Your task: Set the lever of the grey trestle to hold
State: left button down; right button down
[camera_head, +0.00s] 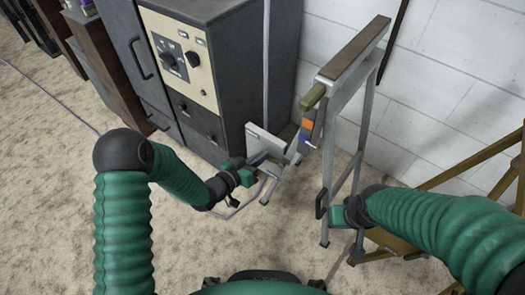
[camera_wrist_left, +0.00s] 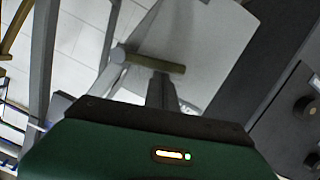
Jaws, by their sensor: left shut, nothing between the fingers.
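The grey trestle (camera_head: 348,70) stands upright by the wall, with a brown top bar and thin grey legs. An olive-green stub sticks out of its near end. Below that is a plate with an orange patch and a blue patch (camera_head: 304,144), and a small pale pin that may be the lever. My left gripper (camera_head: 268,159) is shut and empty, left of this plate, in front of a pale grey panel (camera_head: 265,142). In the left wrist view its shut fingers (camera_wrist_left: 160,92) lie before a pale panel and an olive bar. My right gripper (camera_head: 345,212) is beside the trestle's lower legs; its fingers are unclear.
A dark grey cabinet (camera_head: 235,60) with a cream control panel (camera_head: 180,60) stands left of the trestle. A brown-yellow wooden frame (camera_head: 470,180) is at the right. A cable lies on the mottled floor (camera_head: 50,180). The floor at left is mostly free.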

pick_arm(q)
notch_tip(320, 180, down, 7)
jog(key=s+d+n+h, duration=0.1)
jog(key=d+n+h, duration=0.1)
jog(key=n, duration=0.8)
jog(key=shift+s+d+h, duration=0.3)
jog(key=shift+s+h, duration=0.1)
jog(key=shift+h, duration=0.4)
jog(key=shift+s+d+g, duration=0.1)
jog(key=shift+g, duration=0.2)
